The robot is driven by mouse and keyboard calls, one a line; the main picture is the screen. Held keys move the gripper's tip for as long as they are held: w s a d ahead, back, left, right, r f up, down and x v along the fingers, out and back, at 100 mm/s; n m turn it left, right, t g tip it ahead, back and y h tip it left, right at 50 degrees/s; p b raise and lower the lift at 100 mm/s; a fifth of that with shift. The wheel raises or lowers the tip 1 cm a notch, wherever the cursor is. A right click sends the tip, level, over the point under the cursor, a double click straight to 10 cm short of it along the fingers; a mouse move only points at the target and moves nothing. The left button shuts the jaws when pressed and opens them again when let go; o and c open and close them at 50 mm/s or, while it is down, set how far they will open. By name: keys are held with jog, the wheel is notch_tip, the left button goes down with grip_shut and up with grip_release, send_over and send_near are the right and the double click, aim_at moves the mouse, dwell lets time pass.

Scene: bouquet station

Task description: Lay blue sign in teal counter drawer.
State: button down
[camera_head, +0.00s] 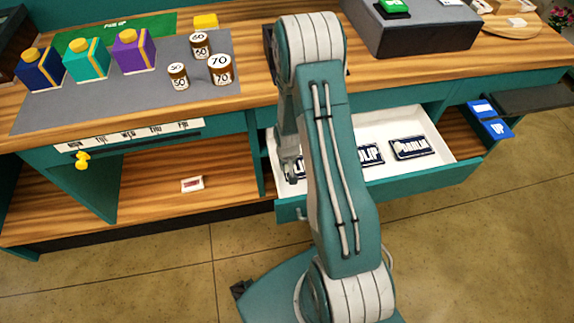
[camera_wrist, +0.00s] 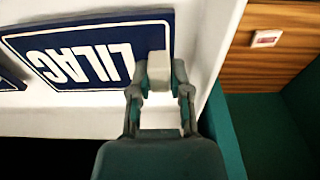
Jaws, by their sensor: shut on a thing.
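The teal counter drawer (camera_head: 440,132) is pulled open, with a white inside that also shows in the wrist view (camera_wrist: 205,28). My gripper (camera_head: 291,167) is down at the drawer's left end.
Two bright blue cards (camera_head: 481,108) sit right of the drawer. Three bottles (camera_head: 86,60) and three round tins (camera_head: 220,70) stand on the grey mat (camera_head: 120,105). A small white-and-red tag (camera_head: 192,184) lies on the lower shelf. My arm hides the counter's middle.

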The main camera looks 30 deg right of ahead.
jog(key=shift+d+f, duration=0.15)
jog(key=shift+d, duration=0.1)
jog(key=c, duration=0.6)
grip_release()
jog(key=shift+a, duration=0.15)
